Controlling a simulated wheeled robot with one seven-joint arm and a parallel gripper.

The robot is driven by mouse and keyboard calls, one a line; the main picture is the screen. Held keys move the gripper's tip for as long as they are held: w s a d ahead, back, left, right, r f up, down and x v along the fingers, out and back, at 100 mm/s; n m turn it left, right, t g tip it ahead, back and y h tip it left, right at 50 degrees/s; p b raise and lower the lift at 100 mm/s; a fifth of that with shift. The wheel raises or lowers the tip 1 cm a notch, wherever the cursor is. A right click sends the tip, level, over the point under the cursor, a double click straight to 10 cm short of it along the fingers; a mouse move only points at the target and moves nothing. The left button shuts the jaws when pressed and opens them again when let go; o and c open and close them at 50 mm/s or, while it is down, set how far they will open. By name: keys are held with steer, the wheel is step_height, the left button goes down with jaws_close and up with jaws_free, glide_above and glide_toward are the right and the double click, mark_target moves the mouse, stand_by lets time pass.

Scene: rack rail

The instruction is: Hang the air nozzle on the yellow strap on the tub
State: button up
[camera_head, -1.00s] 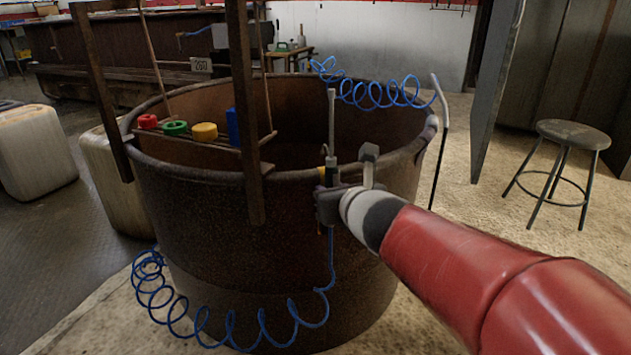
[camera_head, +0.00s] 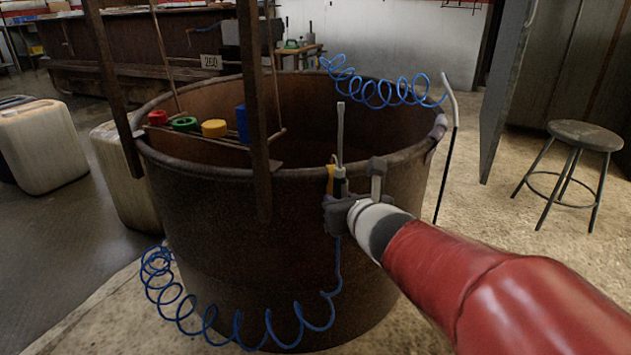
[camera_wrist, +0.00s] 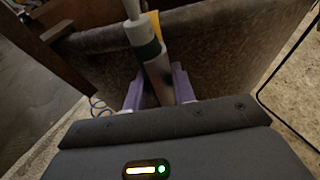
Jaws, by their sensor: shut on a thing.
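The air nozzle (camera_head: 340,135) is a thin grey tube, held upright at the near rim of the rusty brown tub (camera_head: 220,235). My gripper (camera_head: 336,208) is shut on its body, just outside the tub wall below the rim. In the wrist view the nozzle (camera_wrist: 150,55) stands between the purple fingers (camera_wrist: 158,88). The yellow strap (camera_head: 331,178) is on the rim right beside the nozzle; it also shows in the wrist view (camera_wrist: 156,22), partly hidden behind the nozzle. I cannot tell whether the nozzle hangs on the strap or only overlaps it.
A coiled blue hose (camera_head: 240,325) hangs below my gripper. A wooden frame (camera_head: 254,110) with coloured rings crosses the tub's left side. Another blue coil (camera_head: 375,92) and a bent rod (camera_head: 448,150) are at the right rim. A stool (camera_head: 585,135) stands far right.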

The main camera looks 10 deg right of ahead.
steer(key=shift+f, duration=0.1)
steer(key=shift+f, duration=0.6)
steer(key=o, duration=0.8)
